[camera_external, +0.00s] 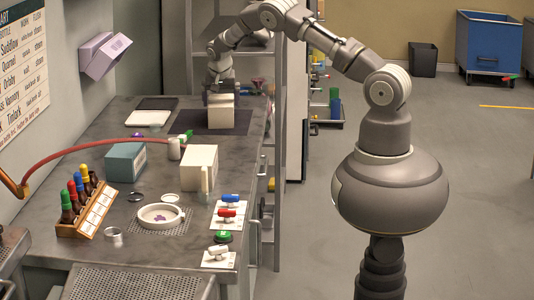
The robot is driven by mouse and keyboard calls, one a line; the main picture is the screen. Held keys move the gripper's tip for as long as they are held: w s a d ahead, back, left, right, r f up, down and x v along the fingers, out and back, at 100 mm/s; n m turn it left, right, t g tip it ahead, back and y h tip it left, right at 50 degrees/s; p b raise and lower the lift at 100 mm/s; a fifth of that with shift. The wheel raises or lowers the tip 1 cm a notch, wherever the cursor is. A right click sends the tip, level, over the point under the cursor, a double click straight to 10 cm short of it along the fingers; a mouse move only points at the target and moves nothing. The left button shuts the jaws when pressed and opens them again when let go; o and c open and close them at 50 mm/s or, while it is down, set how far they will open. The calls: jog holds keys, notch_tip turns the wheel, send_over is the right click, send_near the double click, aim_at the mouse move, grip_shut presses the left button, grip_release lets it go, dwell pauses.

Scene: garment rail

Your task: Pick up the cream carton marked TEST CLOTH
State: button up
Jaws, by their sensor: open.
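A cream box-shaped carton (222,112) stands on a dark mat at the far part of the bench. My gripper (219,92) is at the top of this carton, pointing down, with its jaws open. The fingers are small and partly hidden, so I cannot tell if they touch the carton. A second cream carton (199,168) stands nearer, in the middle of the bench. No lettering is readable on either carton, so I cannot tell which is marked TEST CLOTH.
A teal box (125,162) stands left of the nearer carton. A red hose (90,150) arches over the bench. A rack of dropper bottles (82,205), a white dish (161,214) and valve plates (229,215) lie nearer. A white pad (148,118) lies left of the dark mat (238,124).

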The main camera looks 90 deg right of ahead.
aim_at(221, 100)
jog(key=x, duration=0.3)
jog(key=shift+d+f+b, duration=0.15)
jog(key=shift+f+b, duration=0.1)
jog(key=shift+b, duration=0.15)
jog(key=shift+r, duration=0.15)
jog(key=shift+c, duration=0.2)
jog(key=c, duration=0.8)
